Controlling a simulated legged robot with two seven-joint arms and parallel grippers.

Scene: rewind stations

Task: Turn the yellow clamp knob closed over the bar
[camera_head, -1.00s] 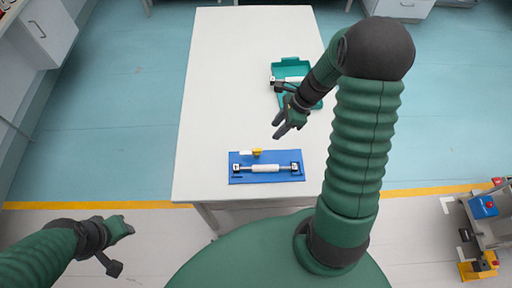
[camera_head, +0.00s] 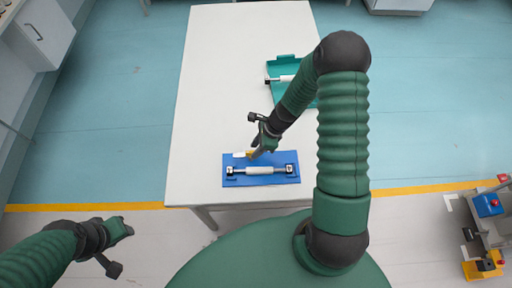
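The blue station board (camera_head: 262,181) lies near the front of the white table. On it a bar with a white roll (camera_head: 260,170) runs left to right between two end holders. The yellow clamp knob (camera_head: 251,154) sits behind the bar, beside a white piece (camera_head: 239,155). My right gripper (camera_head: 256,154) is at the yellow knob, with its fingertips over or against it. The arm partly hides the knob, and I cannot tell if the fingers are closed on it. My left gripper (camera_head: 126,231) hangs away from the table at the lower left; its finger state is unclear.
A teal tray (camera_head: 285,62) with a white roll lies farther back on the table, partly behind my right arm. The white table (camera_head: 210,90) is otherwise clear on its left side. A cart with a blue box (camera_head: 488,205) stands at the far right.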

